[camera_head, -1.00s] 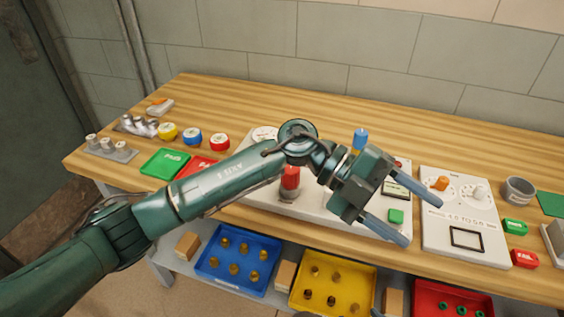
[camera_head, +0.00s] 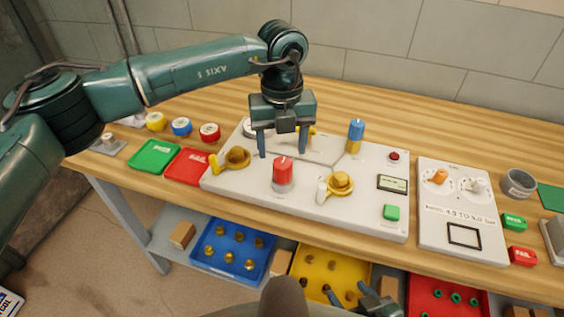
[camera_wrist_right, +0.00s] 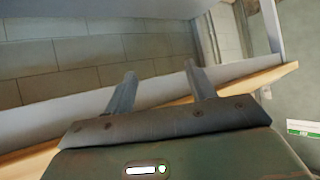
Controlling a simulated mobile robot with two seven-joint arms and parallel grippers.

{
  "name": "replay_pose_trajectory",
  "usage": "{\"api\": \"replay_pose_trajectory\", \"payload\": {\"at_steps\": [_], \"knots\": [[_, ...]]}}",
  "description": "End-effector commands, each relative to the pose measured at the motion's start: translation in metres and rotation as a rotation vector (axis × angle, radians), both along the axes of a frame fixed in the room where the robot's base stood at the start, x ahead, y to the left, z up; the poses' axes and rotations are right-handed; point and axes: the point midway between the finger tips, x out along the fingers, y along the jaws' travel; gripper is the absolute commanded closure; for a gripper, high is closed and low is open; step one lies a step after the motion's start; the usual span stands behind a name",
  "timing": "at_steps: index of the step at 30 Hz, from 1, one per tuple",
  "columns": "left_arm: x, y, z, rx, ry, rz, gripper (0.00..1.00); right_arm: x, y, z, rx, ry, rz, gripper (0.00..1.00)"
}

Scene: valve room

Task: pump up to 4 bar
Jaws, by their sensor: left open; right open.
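The pale valve panel (camera_head: 330,210) lies on the bench. It carries a red knob on a clear base (camera_head: 283,172), two brass valves (camera_head: 235,157) (camera_head: 340,183) with yellow and white handles, and a blue-topped part (camera_head: 355,136). It also has a small display (camera_head: 392,183), a green button (camera_head: 391,212) and a red button (camera_head: 394,156). A round dial at the back left is mostly hidden by my arm. My left gripper (camera_head: 283,150) is open, pointing down over the panel behind the red knob. A yellow part shows beside its right finger. My right gripper (camera_wrist_right: 162,88) is open and empty, low by the shelf.
A second panel (camera_head: 460,210) stands to the right, with a grey cup (camera_head: 519,184) beyond it. Green (camera_head: 154,156) and red (camera_head: 187,166) trays lie left. Blue (camera_head: 232,250), yellow (camera_head: 325,268) and red bins sit on the lower shelf. The bench behind the panel is clear.

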Motion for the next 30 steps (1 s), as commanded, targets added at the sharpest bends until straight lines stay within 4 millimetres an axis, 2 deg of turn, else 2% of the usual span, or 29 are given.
{"api": "replay_pose_trajectory", "payload": {"at_steps": [6,12,23,30], "knots": [[-0.001,0.0,-0.041,0.0,0.003,0.0,0.4,0.0,-0.006,-0.001,-0.011,0.018,-0.014,0.45],[0.0,0.0,-0.061,-0.001,0.001,0.0,0.4,0.003,-0.009,0.001,-0.013,0.017,-0.024,0.45],[0.0,0.0,-0.066,-0.002,0.001,-0.001,0.41,0.002,-0.007,-0.001,-0.01,0.023,-0.026,0.45],[0.0,-0.001,-0.065,-0.002,0.0,-0.001,0.61,0.001,-0.006,-0.001,-0.009,0.024,-0.023,0.45]]}}
